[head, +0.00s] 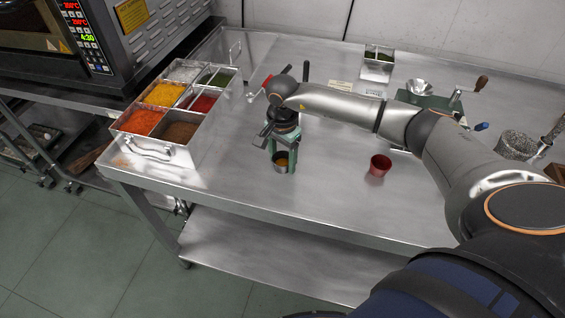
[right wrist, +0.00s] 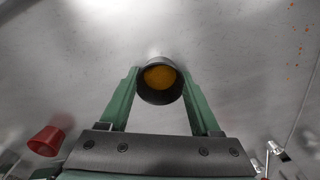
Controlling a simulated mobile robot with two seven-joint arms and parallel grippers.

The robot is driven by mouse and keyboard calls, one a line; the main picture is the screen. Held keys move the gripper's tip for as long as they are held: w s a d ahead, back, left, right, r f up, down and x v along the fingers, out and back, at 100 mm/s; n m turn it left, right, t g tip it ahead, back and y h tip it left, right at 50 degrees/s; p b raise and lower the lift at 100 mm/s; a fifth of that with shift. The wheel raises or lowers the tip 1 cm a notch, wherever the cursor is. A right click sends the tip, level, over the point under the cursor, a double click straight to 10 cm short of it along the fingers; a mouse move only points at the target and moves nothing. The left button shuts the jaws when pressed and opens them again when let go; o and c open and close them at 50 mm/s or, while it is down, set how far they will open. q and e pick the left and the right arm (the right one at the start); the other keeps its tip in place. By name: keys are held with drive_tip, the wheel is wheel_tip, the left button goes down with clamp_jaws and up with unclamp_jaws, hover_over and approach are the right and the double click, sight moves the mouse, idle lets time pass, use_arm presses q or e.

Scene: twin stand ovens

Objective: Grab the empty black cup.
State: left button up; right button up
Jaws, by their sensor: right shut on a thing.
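My right gripper (head: 284,162), with green fingers, points down over the steel table. It is shut on a small dark cup (head: 281,169), whose lower part shows between the fingertips. In the right wrist view the black cup (right wrist: 160,98) is upright between both fingers, and its mouth faces the camera. It is not empty: orange-yellow stuff lies inside it. I cannot tell whether its base touches the table. I see no other black cup. My left gripper is not in view.
A red cup (head: 379,165) stands right of my gripper. A spice tray (head: 170,155) with several colours stands at the left, beside an oven (head: 120,40). A hand-cranked grinder (head: 425,95) and a grey mortar (head: 516,145) stand at the right. The table's front middle is clear.

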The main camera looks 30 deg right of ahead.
drive_tip(key=c, duration=0.7)
drive_tip(key=shift+o, duration=0.2)
drive_tip(key=shift+r, duration=0.1)
